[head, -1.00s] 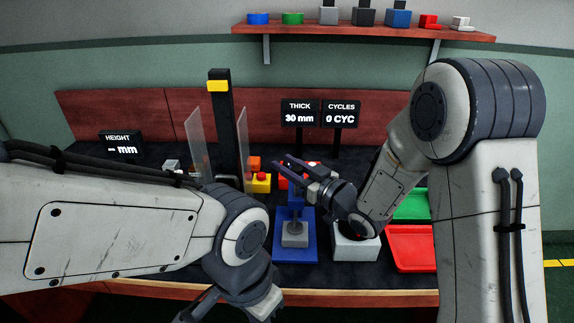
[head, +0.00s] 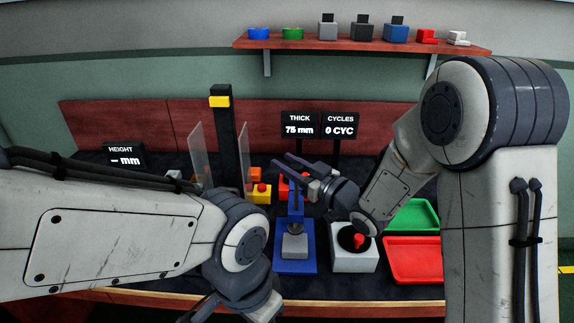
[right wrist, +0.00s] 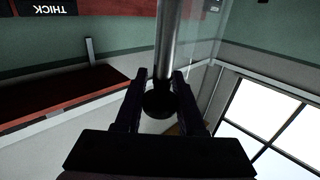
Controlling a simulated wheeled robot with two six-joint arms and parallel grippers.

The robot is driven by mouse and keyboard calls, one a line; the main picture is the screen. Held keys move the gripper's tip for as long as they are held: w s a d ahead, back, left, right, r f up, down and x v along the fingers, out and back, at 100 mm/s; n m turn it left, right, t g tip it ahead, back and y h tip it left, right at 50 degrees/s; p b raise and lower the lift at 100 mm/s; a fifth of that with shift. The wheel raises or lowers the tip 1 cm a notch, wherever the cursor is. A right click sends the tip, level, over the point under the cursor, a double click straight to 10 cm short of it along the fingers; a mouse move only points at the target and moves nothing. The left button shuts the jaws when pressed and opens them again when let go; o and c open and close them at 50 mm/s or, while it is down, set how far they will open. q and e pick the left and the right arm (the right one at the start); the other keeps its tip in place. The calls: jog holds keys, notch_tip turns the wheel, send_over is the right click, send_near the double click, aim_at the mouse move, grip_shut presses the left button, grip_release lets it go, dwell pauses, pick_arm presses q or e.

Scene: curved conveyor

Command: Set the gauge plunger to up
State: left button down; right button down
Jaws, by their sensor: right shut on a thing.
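The gauge (head: 297,262) has a blue base with a blue column and a grey block low at its front. Its THICK display (head: 300,125) reads 75 mm. My right gripper (head: 287,163) is above the gauge in the head view. In the right wrist view its fingers (right wrist: 158,95) are shut on the plunger's dark round knob (right wrist: 159,103), at the end of a metal rod (right wrist: 166,45). The plunger is largely hidden in the head view. My left gripper (head: 235,306) is low at the front, partly cut off by the frame edge.
A grey box with a red knob (head: 358,241) stands right of the gauge, beside green (head: 414,216) and red (head: 413,262) trays. Left are a black post (head: 222,130), clear panels and coloured blocks (head: 259,193).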

jog(key=c, duration=0.5)
grip_release()
jog(key=b+v, duration=0.4)
jog(key=v, duration=0.6)
jog(key=shift+s+d, duration=0.15)
jog(key=shift+d, duration=0.05)
